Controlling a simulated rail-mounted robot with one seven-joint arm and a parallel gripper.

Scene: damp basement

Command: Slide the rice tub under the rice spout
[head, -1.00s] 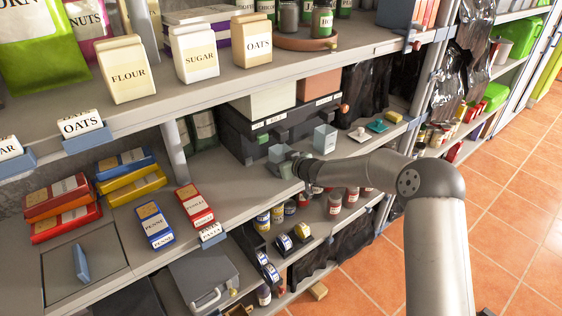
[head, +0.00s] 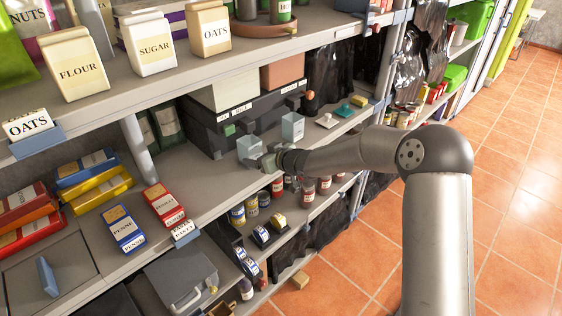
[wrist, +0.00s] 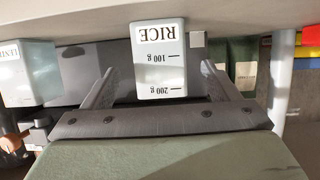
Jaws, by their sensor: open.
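The rice tub (head: 250,149) is a small pale, clear-grey container standing on the middle shelf. In the wrist view it shows upside down with a RICE label and gram marks (wrist: 160,60). My gripper (head: 266,157) is open at the tub's near side. In the wrist view its two fingers (wrist: 158,69) lie left and right of the tub with gaps on both sides. A green block (head: 229,130), possibly the rice spout, sticks out from the dark dispenser box (head: 207,133) just behind and left of the tub.
A second pale tub (head: 292,127) stands to the right; its partly visible label (wrist: 12,52) seems to read lentils. An orange knob (head: 310,96) is on the dispenser's right. Pasta boxes (head: 164,204) lie to the left. The upper shelf (head: 180,86) overhangs. Bare shelf (head: 195,175) lies left of my gripper.

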